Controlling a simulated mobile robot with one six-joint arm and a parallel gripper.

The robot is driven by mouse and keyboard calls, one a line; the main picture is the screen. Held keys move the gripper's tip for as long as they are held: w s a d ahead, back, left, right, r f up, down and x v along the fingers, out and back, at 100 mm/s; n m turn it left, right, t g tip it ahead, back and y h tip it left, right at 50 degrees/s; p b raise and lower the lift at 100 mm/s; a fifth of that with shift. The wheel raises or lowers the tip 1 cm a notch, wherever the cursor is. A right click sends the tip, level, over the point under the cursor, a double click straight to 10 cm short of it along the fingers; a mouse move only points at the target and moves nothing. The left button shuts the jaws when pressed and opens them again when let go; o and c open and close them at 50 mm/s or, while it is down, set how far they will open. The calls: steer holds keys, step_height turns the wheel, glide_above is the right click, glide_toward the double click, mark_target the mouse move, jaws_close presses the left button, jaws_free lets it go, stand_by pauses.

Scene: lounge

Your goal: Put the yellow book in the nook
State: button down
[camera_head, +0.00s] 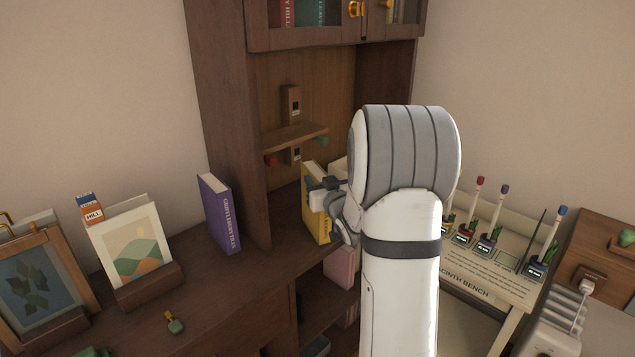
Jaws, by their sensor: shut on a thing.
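The yellow book (316,218) stands upright at the open front of the nook (290,125) in the dark wooden cabinet, below a small shelf. My gripper (326,189) is shut on the book near its upper part. My white and grey arm hides the right side of the nook and part of the book. I cannot tell whether the book's base touches the cabinet surface.
A purple book (222,215) stands left of the cabinet's side panel. A small shelf (293,138) crosses the nook above the yellow book. A pink book (341,268) sits below.

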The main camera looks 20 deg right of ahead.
steer(key=c, duration=1)
jaws_free()
steer(key=shift+o, duration=0.2)
steer(key=shift+r+p, duration=0.15)
steer(key=shift+p, duration=0.15)
steer(key=s+b, duration=0.1)
steer(key=s, duration=1.1)
steer(key=s+a+f+g, duration=0.3)
steer(key=s+a+g, duration=0.5)
steer(key=s, duration=0.3)
steer(key=s+a+f+g, duration=0.3)
steer(key=s+a+g, duration=0.5)
steer(key=s+a, duration=0.3)
steer(key=shift+s+y, duration=0.3)
steer(key=shift+s, duration=0.05)
